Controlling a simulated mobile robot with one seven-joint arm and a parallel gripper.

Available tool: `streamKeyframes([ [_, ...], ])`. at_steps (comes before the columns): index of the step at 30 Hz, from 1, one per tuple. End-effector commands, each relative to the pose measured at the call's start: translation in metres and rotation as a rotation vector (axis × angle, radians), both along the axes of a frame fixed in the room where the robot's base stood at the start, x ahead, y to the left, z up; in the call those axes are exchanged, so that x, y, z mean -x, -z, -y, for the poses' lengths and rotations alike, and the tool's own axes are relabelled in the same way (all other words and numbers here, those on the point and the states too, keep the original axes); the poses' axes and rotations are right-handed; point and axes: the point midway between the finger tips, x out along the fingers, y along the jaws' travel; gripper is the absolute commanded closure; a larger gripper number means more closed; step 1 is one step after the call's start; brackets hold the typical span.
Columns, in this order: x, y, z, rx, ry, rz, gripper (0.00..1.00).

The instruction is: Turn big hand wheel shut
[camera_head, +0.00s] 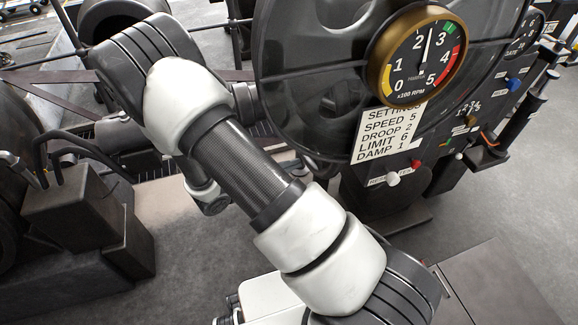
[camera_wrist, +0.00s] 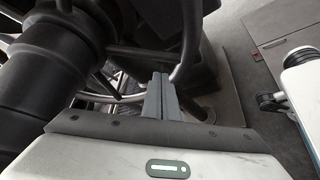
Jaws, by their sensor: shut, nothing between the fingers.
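My gripper (camera_wrist: 160,88) shows in the wrist view with its two fingers together and nothing between them. A dark curved rim (camera_wrist: 189,45), which looks like part of a hand wheel, comes down just right of the fingertips. A paler curved bar (camera_wrist: 112,98) passes left of and behind the fingers. I cannot tell whether the fingers touch either one. In the head view my arm crosses the middle and my gripper is hidden, and I cannot make out the hand wheel clearly there. A large dark spoked wheel (camera_head: 290,75) stands behind the gauge.
A brass-rimmed gauge (camera_head: 417,56) points between 2 and 3. Below it hangs a settings card (camera_head: 389,132). A dark control panel (camera_head: 470,115) with small knobs is at right. Dark machinery (camera_wrist: 60,60) crowds the wrist view's left. Grey floor (camera_head: 480,215) is open at lower right.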

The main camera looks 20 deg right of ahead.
Motion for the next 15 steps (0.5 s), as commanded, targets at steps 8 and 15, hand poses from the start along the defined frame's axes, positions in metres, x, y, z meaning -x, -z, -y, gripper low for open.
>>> streamKeyframes([
  [8,-0.018,0.020,0.045,0.001,0.003,-0.001,1.00],
  [15,-0.026,0.026,0.062,0.000,0.000,-0.001,1.00],
])
